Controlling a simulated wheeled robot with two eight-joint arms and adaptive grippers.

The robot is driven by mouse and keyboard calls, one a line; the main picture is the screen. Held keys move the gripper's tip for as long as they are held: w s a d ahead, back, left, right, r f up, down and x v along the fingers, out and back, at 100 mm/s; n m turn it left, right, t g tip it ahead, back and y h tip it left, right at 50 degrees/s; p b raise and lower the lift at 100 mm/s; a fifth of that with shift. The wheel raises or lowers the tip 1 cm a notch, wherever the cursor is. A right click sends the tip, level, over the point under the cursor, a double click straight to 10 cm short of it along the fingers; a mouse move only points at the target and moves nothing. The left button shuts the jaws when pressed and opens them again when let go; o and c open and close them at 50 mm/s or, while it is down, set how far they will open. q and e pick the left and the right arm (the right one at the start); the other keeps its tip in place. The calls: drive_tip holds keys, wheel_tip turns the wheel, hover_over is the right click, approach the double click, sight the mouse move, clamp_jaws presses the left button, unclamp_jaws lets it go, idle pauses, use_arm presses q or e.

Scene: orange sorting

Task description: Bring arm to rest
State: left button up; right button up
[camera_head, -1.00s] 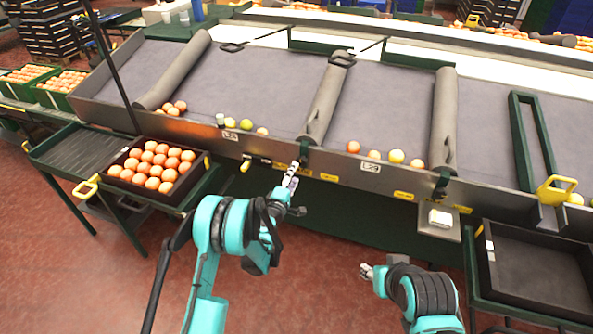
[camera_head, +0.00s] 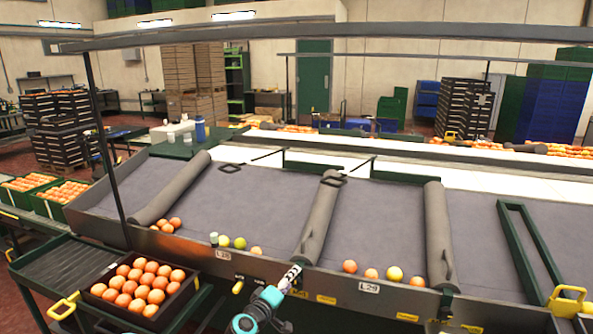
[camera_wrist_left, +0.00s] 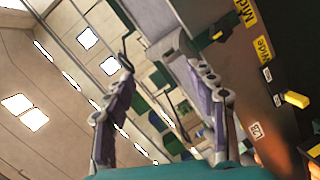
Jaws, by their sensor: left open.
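My left arm comes in at the bottom middle of the head view. Its gripper (camera_head: 291,275) is at the front panel of the sorting bench, below the middle grey roller. In the left wrist view the gripper (camera_wrist_left: 158,62) is open, its two fingers spread with nothing between them. That view looks up past the bench front to the ceiling. My right arm and gripper are out of view.
A dark crate of oranges (camera_head: 109,293) stands on a side stand at left. Loose fruit, including a yellow-green one (camera_head: 239,243), lies along the bench's front edge (camera_head: 200,251). A yellow handle (camera_head: 567,300) is at lower right.

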use_arm(q)
drive_tip(key=s+a+r+m+g+y, duration=0.1)
drive_tip(key=s+a+r+m+g, duration=0.15)
drive_tip(key=s, duration=0.55)
drive_tip(key=s+a+r+m+g+y, duration=0.1)
drive_tip(key=s+a+r+m, duration=0.15)
drive_tip(key=s, duration=0.55)
drive_tip(key=s+a+f+m+g+y, duration=0.1)
drive_tip(key=s+a, duration=0.4)
drive_tip(key=s, duration=0.6)
drive_tip(key=s+a+f+m+g+y, duration=0.2)
drive_tip(key=s+a+f+g+y, duration=0.1)
drive_tip(key=s, duration=0.8)
drive_tip(key=a+f+y, duration=0.1)
drive_tip(key=a, duration=0.1)
drive_tip(key=shift+a+f, duration=0.25)
drive_tip(key=shift+a, duration=0.05)
